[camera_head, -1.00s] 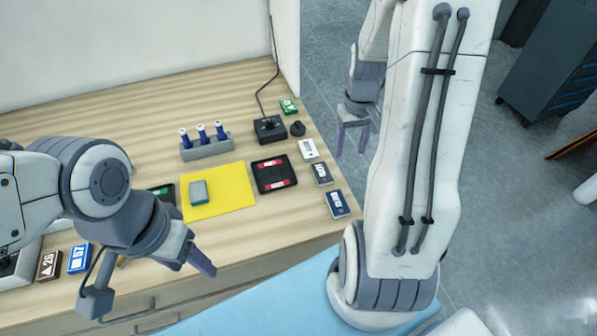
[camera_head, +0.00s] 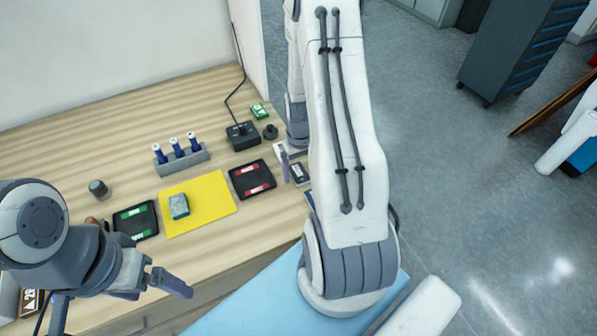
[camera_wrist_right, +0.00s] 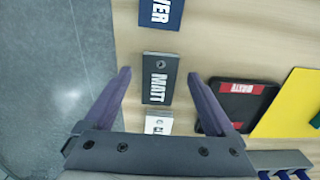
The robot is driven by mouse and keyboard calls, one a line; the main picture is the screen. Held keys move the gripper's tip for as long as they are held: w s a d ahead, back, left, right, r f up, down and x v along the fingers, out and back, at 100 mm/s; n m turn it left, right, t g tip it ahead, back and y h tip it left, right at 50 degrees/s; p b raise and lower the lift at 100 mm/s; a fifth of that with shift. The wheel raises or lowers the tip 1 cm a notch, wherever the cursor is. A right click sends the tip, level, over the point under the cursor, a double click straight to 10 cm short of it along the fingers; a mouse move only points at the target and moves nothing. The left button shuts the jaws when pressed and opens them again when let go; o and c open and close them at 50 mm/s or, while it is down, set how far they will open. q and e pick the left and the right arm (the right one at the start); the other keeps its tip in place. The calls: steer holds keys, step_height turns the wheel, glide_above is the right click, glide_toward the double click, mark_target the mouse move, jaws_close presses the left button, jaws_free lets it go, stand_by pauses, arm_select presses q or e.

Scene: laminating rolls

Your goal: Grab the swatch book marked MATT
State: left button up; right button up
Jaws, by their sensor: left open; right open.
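The dark grey swatch book marked MATT (camera_wrist_right: 159,80) lies flat on the table in the right wrist view, between the spread fingers of my right gripper (camera_wrist_right: 159,75). The fingers stand apart from it on both sides. In the head view the MATT book (camera_head: 299,173) shows beside my right arm, which covers much of that gripper. A blue book ending in "VER" (camera_wrist_right: 164,14) lies beyond it, and a white book (camera_wrist_right: 158,122) lies close on the near side. My left gripper (camera_head: 158,286) is open and empty over the table's front edge.
A black tray with red labels (camera_head: 252,179) and a yellow sheet (camera_head: 212,207) lie left of the books. A black tray with green labels (camera_head: 136,222), a grey rack (camera_head: 183,160) and a black control box (camera_head: 243,136) are also on the table.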

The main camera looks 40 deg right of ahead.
steer(key=shift+f, duration=0.4)
steer(key=shift+c, duration=0.3)
jaws_close()
steer(key=shift+r, duration=0.1)
